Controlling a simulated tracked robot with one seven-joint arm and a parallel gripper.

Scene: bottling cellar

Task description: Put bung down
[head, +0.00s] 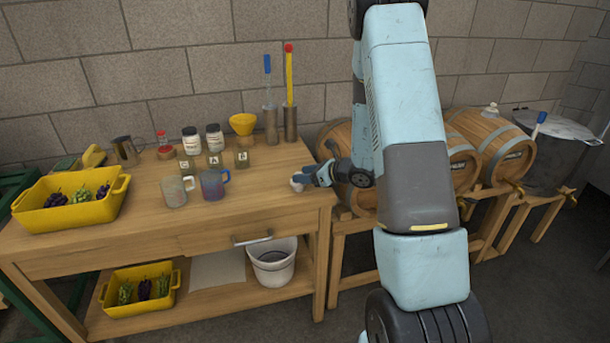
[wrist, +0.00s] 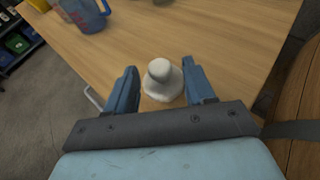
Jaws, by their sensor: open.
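The bung (wrist: 161,81) is a whitish stopper with a round knob on a wider flange. It stands upright on the wooden table top (wrist: 215,35), between the two fingers of my gripper (wrist: 160,88). The fingers are open, with a gap to the bung on each side. In the head view the bung (head: 297,183) shows small and pale near the right end of the table, partly hidden by my gripper (head: 309,178).
A blue jug (head: 213,184) and a clear jug (head: 176,191) stand left of my gripper. Barrels (head: 487,140) on wooden stands are to the right, one with a pale bung (head: 491,110) on top. A yellow crate (head: 68,207) holds grapes. The table's right edge is close.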

